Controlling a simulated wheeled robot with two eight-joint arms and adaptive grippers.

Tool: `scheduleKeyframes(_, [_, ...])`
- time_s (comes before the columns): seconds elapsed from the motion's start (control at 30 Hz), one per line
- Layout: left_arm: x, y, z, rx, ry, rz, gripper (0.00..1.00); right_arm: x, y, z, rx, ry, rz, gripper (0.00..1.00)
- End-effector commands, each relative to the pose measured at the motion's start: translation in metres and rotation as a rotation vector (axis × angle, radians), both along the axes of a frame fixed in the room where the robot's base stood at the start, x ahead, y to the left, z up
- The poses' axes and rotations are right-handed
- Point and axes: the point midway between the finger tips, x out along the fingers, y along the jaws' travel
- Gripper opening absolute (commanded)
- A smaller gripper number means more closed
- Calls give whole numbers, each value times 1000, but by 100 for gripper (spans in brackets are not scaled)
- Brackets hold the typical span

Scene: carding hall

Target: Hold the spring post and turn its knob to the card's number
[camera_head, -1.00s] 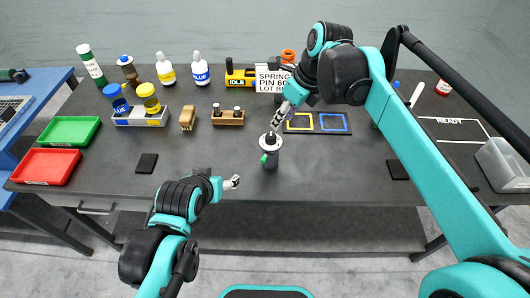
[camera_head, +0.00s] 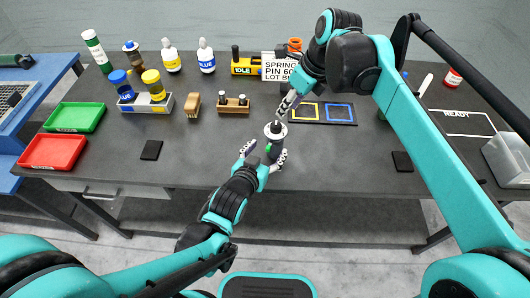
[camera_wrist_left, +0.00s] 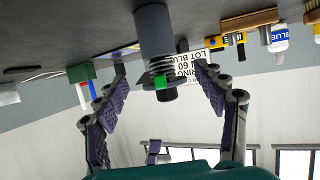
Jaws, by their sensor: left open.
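The spring post (camera_head: 272,148) stands upright on the dark table, a grey cylinder with a pale disc, a dark knob (camera_head: 275,127) on top and a green mark. It also shows upside down in the left wrist view (camera_wrist_left: 154,30). My left gripper (camera_head: 264,156) is open, its fingers either side of the post with gaps visible in the wrist view. My right gripper (camera_head: 282,110) hangs just above and behind the knob; its finger opening is unclear.
Behind are a wooden block with pins (camera_head: 234,108), a brush (camera_head: 194,104), a bottle rack (camera_head: 158,107) and a yellow-and-blue framed mat (camera_head: 348,113). Green (camera_head: 75,117) and red (camera_head: 52,152) trays lie left. The table right of the post is mostly clear.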

Motion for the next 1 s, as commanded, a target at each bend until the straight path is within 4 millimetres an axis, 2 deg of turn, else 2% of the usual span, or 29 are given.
scheduleKeyframes(0.4, [45, -14, -19, -1, 1, 0, 70, 0, 0, 0, 0, 0, 0, 34])
scheduleKeyframes(0.83, [52, -17, -23, 0, 1, 1, 70, 0, 0, 0, 0, 0, 0, 34])
scheduleKeyframes(0.87, [52, -17, -23, 0, 1, 1, 68, 0, 0, 0, 0, 0, 0, 34])
scheduleKeyframes(1.0, [52, -17, -23, -1, 1, 0, 31, 0, 0, 0, 0, 0, 0, 34])
